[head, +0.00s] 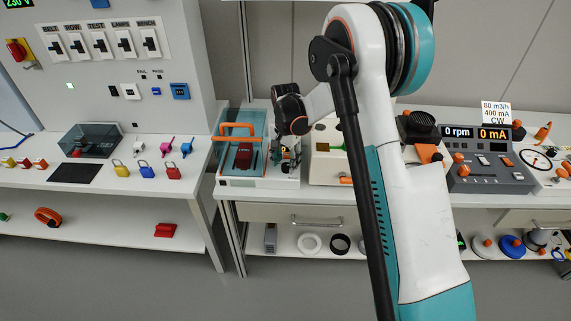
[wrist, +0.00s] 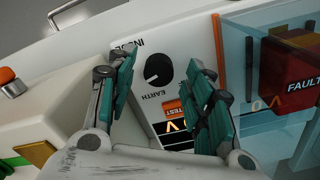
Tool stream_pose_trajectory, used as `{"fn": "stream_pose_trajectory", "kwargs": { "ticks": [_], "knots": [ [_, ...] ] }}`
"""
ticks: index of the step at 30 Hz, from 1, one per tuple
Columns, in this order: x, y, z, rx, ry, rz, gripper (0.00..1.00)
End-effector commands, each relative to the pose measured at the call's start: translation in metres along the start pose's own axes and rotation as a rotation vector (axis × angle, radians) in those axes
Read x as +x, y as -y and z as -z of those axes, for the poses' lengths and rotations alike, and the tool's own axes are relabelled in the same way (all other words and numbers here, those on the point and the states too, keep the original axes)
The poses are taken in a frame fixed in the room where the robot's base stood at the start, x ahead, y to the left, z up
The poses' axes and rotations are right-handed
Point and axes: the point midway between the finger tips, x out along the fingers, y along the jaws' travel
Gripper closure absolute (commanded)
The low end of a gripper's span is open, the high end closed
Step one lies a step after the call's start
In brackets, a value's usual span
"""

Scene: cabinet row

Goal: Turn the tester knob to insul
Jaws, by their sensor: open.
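The tester knob (wrist: 158,68) is a round black knob on a white panel (wrist: 200,42). "INSUL" is printed at its upper left and "EARTH" below it. A small light mark on the knob seems to face the EARTH side. My gripper (wrist: 159,80) is open, its two green-padded fingers on either side of the knob in the picture, with nothing between them; I cannot tell whether they touch it. In the head view my gripper (head: 287,156) is over the right part of the tester (head: 240,183), and the knob is hidden there.
An orange TEST button (wrist: 174,107) and a lit display sit below the knob, partly behind the right finger. A clear cover (wrist: 243,65) over a red FAULT block (wrist: 298,75) stands close on the right. A cream box (head: 325,170) stands right of the tester.

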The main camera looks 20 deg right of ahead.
Motion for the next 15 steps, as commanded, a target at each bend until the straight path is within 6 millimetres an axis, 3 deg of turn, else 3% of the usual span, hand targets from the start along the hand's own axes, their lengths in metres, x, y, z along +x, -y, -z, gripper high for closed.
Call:
{"fn": "stream_pose_trajectory", "kwargs": {
  "ticks": [9,15],
  "knots": [
    [-0.065,0.000,0.000,0.000,0.000,0.000,0.53],
    [-0.093,0.000,0.000,0.000,0.000,0.000,0.53]
  ]
}}
